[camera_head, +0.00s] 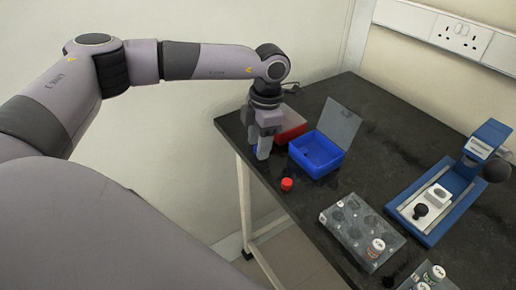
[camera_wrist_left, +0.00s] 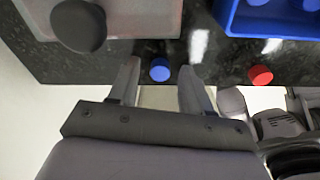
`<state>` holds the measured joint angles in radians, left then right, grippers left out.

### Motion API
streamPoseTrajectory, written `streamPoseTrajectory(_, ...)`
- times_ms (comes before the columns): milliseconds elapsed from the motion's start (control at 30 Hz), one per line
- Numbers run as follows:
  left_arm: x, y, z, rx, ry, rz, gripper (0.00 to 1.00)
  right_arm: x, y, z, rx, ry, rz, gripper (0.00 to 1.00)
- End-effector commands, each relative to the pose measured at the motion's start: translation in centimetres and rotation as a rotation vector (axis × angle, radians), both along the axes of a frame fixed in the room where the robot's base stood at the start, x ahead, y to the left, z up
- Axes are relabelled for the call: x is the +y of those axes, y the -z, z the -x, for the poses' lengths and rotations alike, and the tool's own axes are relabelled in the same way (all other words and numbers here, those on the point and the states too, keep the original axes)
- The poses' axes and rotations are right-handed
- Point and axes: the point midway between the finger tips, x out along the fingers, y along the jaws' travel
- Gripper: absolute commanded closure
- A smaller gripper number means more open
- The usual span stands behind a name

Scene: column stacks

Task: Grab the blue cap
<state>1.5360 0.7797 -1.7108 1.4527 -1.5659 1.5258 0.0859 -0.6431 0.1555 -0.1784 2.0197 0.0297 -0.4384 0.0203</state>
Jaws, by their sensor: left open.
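The blue cap (camera_wrist_left: 160,69) lies on the black table near its edge, between the fingertips of my left gripper as seen in the left wrist view. My left gripper (camera_wrist_left: 160,76) is open, with a finger on each side of the cap in that picture; whether they touch it I cannot tell. In the head view my left gripper (camera_head: 259,150) points down at the table's left edge, and only a bit of blue shows by its fingers. A red cap (camera_head: 286,184) lies on the table nearby; it also shows in the left wrist view (camera_wrist_left: 260,75).
An open blue box (camera_head: 314,165) with a raised lid (camera_head: 340,122) stands close right of my gripper. A grey rack with vials (camera_head: 341,222) and a blue-and-white device (camera_head: 428,236) stand farther right.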

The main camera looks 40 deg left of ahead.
Motion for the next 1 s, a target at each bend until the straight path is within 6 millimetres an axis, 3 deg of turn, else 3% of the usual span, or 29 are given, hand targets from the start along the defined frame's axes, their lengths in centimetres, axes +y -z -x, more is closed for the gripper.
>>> streamPoseTrajectory(33, 0.01, -0.03, -0.01, 0.0, 0.0, 0.0, 0.7, 0.01, -0.03, -0.02, -0.001, 0.001, -0.001, 0.57)
streamPoseTrajectory(133, 0.01, -0.04, -0.01, -0.001, 0.0, 0.001, 1.0, 0.05, -0.06, -0.05, -0.002, 0.001, -0.002, 0.57)
streamPoseTrajectory(1000, -0.01, -0.07, -0.02, -0.001, 0.0, 0.001, 1.0, 0.27, -0.38, -0.33, -0.009, 0.006, -0.01, 0.57)
